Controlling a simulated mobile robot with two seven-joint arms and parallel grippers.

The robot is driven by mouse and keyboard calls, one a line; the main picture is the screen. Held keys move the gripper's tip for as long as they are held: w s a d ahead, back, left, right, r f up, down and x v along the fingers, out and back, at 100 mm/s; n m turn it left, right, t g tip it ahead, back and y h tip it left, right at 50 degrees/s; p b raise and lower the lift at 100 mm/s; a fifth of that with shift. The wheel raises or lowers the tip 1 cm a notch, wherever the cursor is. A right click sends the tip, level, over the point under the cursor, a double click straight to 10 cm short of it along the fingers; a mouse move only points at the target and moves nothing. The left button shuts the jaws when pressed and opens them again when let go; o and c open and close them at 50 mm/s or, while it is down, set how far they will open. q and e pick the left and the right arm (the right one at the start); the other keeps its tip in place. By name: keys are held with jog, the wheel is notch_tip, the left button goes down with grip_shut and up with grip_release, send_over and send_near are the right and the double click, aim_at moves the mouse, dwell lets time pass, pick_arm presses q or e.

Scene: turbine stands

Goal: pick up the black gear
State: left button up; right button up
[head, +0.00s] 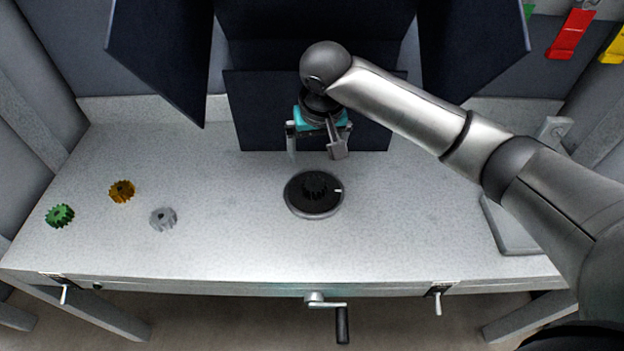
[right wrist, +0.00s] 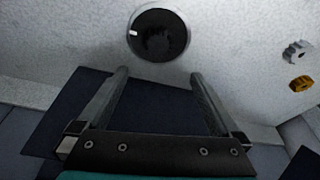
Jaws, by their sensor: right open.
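The black gear (head: 316,184) sits on a round dark disc (head: 300,205) with a light rim, set in the middle of the table. In the right wrist view, the black gear (right wrist: 160,42) shows dimly against the dark disc (right wrist: 141,23), beyond the fingertips. My right gripper (head: 318,155) is open and empty, above the table and a little behind the disc. In the right wrist view its two fingers (right wrist: 158,73) are spread wide with nothing between them. My left gripper is not in view.
Green (head: 60,215), orange (head: 122,190) and grey (head: 163,218) gears lie on the table at the left. Dark panels (head: 255,110) stand behind the table. A grey stand (head: 512,228) is at the right, beneath my arm. A crank handle (head: 342,324) hangs at the front edge.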

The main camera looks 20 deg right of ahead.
jog(key=b, duration=0.2)
send_over(315, 185)
jog(key=s, duration=0.1)
jog(key=f, duration=0.8)
jog(key=shift+s+a, duration=0.15)
jog(key=shift+a, duration=0.15)
jog(key=shift+f, duration=0.55)
jog(key=x, duration=0.4)
jog(key=shift+s+d+f+b, duration=0.1)
jog(key=shift+d+f+b, duration=0.1)
jog(key=shift+b, duration=0.2)
jog(key=shift+f, duration=0.45)
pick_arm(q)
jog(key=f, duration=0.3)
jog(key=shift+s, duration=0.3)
pick_arm(e)
jog(key=shift+c, duration=0.2)
grip_shut()
jog(key=shift+r, duration=0.1)
